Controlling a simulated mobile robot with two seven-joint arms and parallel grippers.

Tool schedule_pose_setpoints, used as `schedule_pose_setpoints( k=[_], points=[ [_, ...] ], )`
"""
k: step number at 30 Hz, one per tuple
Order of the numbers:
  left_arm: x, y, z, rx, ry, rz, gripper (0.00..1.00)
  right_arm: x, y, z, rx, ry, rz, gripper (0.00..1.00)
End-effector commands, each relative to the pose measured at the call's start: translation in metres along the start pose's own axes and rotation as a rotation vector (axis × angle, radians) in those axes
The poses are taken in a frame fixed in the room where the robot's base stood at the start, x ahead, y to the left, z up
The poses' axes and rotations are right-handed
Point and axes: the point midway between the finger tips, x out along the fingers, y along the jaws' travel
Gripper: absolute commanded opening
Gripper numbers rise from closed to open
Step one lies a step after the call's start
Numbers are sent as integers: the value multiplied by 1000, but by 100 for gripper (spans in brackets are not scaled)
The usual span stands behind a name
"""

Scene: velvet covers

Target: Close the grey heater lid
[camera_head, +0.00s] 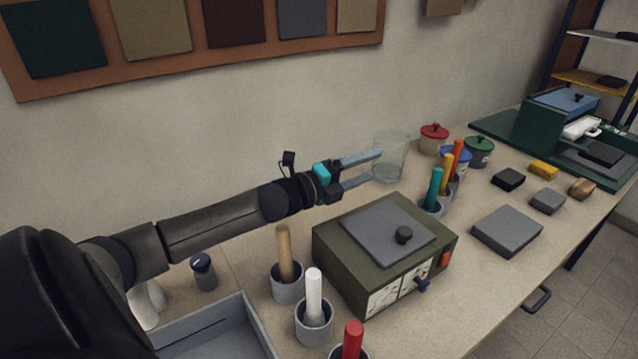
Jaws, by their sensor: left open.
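The heater (335,258) is an olive-green box on the bench in the middle of the head view, with dials, a blue knob and an orange switch on its front. Its grey lid (375,228) with a black knob (403,235) lies over the top and looks flat; I cannot tell whether a small gap stays under it. My left gripper (372,167) is open, behind the heater and apart from the lid. Its fingertips reach the left side of a clear glass beaker (391,160); I cannot tell whether they touch it. My right gripper is out of view.
Cups with coloured sticks stand left of the heater (287,284) and behind it at right (432,207). Lidded pots (434,138) stand farther back. A grey tray (262,335) is at the front left. A grey slab (507,231) lies right, with bare bench between.

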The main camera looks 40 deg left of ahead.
Motion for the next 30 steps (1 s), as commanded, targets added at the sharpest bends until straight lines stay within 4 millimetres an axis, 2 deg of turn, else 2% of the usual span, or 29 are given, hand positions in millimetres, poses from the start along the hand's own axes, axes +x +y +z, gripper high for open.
schedule_pose_setpoints(
  k=[30],
  points=[
    [-110, 0, 0, -2, 0, 1, 68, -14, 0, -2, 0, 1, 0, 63]
  ],
)
